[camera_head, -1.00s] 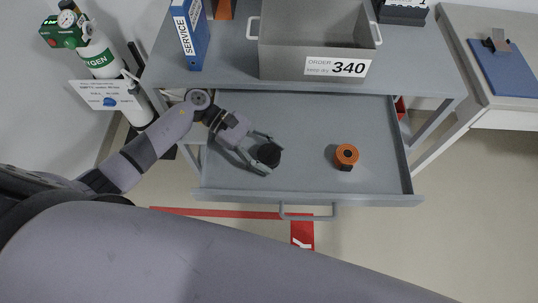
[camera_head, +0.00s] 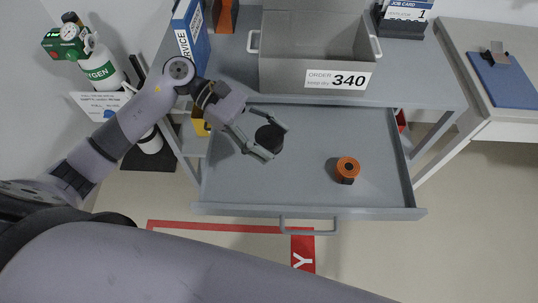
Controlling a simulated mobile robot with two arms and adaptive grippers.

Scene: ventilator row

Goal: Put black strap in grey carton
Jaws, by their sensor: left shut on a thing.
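The black strap (camera_head: 269,138) is a round black roll. My left gripper (camera_head: 272,140) is shut on it and holds it over the left part of the open drawer, apparently above its floor. The grey carton (camera_head: 322,73) stands open at the top on the grey bench, behind and to the right of the gripper. It has two side handles and a label reading "ORDER 340". Its inside looks empty from here. My right gripper does not show.
An orange roll with a dark centre (camera_head: 347,169) stands in the open drawer (camera_head: 310,197). A blue service binder (camera_head: 190,38) stands left of the carton. A job card holder (camera_head: 403,22) is to its right. A green-topped oxygen cylinder (camera_head: 97,66) stands at far left.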

